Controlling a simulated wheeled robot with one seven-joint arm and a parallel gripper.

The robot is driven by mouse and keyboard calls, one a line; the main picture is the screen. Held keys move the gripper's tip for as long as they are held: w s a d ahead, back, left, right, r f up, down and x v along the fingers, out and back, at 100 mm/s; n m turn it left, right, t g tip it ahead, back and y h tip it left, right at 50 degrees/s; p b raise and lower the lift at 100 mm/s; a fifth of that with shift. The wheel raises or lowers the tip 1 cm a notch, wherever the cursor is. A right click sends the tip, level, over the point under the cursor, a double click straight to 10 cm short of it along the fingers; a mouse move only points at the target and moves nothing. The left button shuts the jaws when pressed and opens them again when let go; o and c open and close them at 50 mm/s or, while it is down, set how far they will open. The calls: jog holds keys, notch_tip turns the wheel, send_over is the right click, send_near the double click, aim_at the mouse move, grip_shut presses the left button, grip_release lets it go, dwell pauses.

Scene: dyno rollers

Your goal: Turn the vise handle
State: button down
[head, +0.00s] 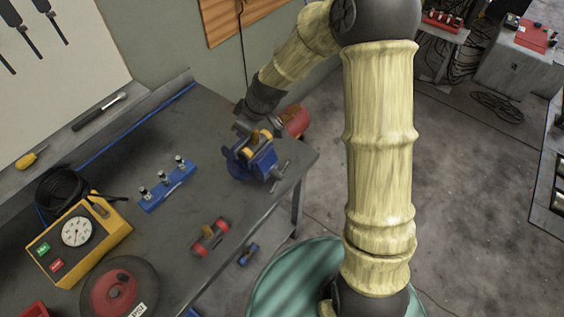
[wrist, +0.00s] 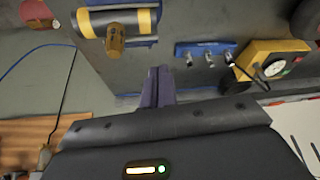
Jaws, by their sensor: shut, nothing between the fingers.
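A blue vise (head: 262,166) with yellow-orange bands stands near the right edge of the grey bench in the head view. A grey metal bar that looks like its handle (head: 280,171) sticks out on its right side. My gripper (head: 246,125) is just behind and above the vise; its fingertips are hard to make out there. In the wrist view, my gripper (wrist: 157,72) is shut and empty, its two fingers together. The vise (wrist: 110,17) is at the upper left there, with a brown cylinder on it, apart from the fingers. I cannot identify the handle in the wrist view.
A red rounded object (head: 296,120) is beside the vise. A blue holder with metal pegs (head: 167,185), a red-and-grey roller (head: 211,237) and a yellow gauge box (head: 80,240) are on the bench (head: 205,125). The wall is close behind my gripper.

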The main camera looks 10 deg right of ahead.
jog(key=s+d+n+g+h, duration=0.2)
jog(key=d+n, duration=0.2)
jog(key=n, duration=0.5)
jog(key=n+g+h+b, duration=0.1)
jog(key=n+h, duration=0.1)
jog(key=n, duration=0.4)
send_over(282, 170)
jog(key=a, duration=0.1)
jog(key=shift+s+a+f, duration=0.1)
jog(key=shift+s+f, duration=0.15)
jog(key=shift+s, duration=0.2)
jog(key=f+p, duration=0.1)
jog(key=f, duration=0.2)
jog(key=f+p, duration=0.1)
jog(key=f, duration=0.2)
jog(key=f+p, duration=0.1)
jog(key=f, duration=0.3)
jog(key=shift+s+a, duration=0.3)
jog(key=shift+s, duration=0.05)
jog(key=shift+w+d+f+p, duration=0.35)
jog(key=shift+w+f+p, duration=0.05)
jog(key=shift+f, duration=0.15)
jog(key=shift+w+d+f+p, duration=0.35)
jog(key=shift+f, duration=0.15)
jog(key=shift+w+d+f, duration=0.25)
jog(key=shift+f, duration=0.25)
jog(key=shift+w+a, duration=0.1)
